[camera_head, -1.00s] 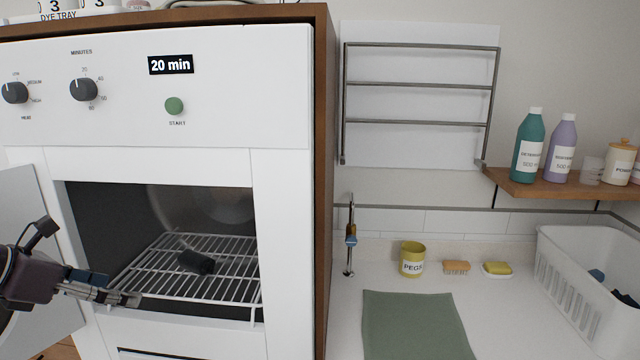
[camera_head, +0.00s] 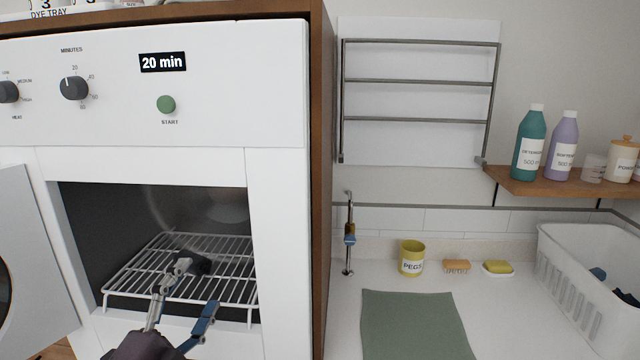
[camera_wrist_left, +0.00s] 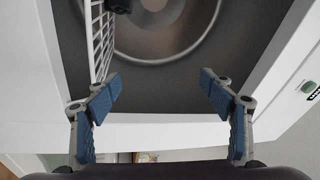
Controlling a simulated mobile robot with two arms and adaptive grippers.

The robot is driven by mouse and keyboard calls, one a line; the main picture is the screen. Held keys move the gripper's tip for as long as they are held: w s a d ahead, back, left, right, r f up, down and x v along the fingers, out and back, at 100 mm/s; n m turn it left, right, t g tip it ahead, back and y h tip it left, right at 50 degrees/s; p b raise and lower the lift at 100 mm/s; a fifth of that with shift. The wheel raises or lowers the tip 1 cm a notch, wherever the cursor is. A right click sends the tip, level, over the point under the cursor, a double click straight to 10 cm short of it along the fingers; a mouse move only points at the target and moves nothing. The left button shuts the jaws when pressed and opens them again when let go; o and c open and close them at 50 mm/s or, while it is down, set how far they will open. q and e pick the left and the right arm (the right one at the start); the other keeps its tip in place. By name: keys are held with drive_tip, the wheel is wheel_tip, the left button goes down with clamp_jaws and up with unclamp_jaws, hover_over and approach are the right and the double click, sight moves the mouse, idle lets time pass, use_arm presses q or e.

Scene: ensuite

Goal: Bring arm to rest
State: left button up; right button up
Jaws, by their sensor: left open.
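My left gripper (camera_head: 195,287) is at the mouth of the open dryer cabinet, low in the head view. Its jaws are open and empty, with blue pads apart in the left wrist view (camera_wrist_left: 160,95). A white wire rack (camera_head: 235,270) is inside the cabinet, and it shows edge-on in the left wrist view (camera_wrist_left: 100,45). A small dark item (camera_head: 198,262) lies on the rack, partly covered by a gripper finger in the head view. In the left wrist view a dark piece (camera_wrist_left: 120,5) shows at the top edge, beyond the fingers. My right gripper is not in view.
The cabinet door (camera_head: 35,255) stands open at the left. The front panel has a green start button (camera_head: 166,104) and a "20 min" display (camera_head: 163,62). At the right, a counter holds a green mat (camera_head: 415,325), a yellow peg pot (camera_head: 411,258) and a white basket (camera_head: 570,290).

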use_arm(q)
drive_tip(key=s+a+f+n+g+y, duration=0.2)
drive_tip(key=s+f+n+g+y, duration=0.3)
drive_tip(key=f, duration=0.6)
drive_tip(key=s+a+f+n+g+y, duration=0.15)
drive_tip(key=s+f+n+g, duration=0.25)
drive_tip(key=s+f+n, duration=0.5)
drive_tip(key=s+d+f+n+g+h, duration=0.1)
drive_tip(key=s+d+f+g, duration=0.25)
drive_tip(key=s+f, duration=0.4)
drive_tip(key=s+d+f+n+g+h, duration=0.15)
drive_tip(key=s+f+g, duration=0.3)
drive_tip(key=s, duration=0.55)
wheel_tip(320, 180, down, 26)
drive_tip(key=s+m, duration=0.1)
drive_tip(key=s+a+f+g+b, duration=0.1)
drive_tip(key=s+a+f+g, duration=0.1)
drive_tip(key=s+f, duration=1.6)
drive_tip(key=shift+a+f, duration=0.2)
drive_tip(key=shift+f, duration=0.05)
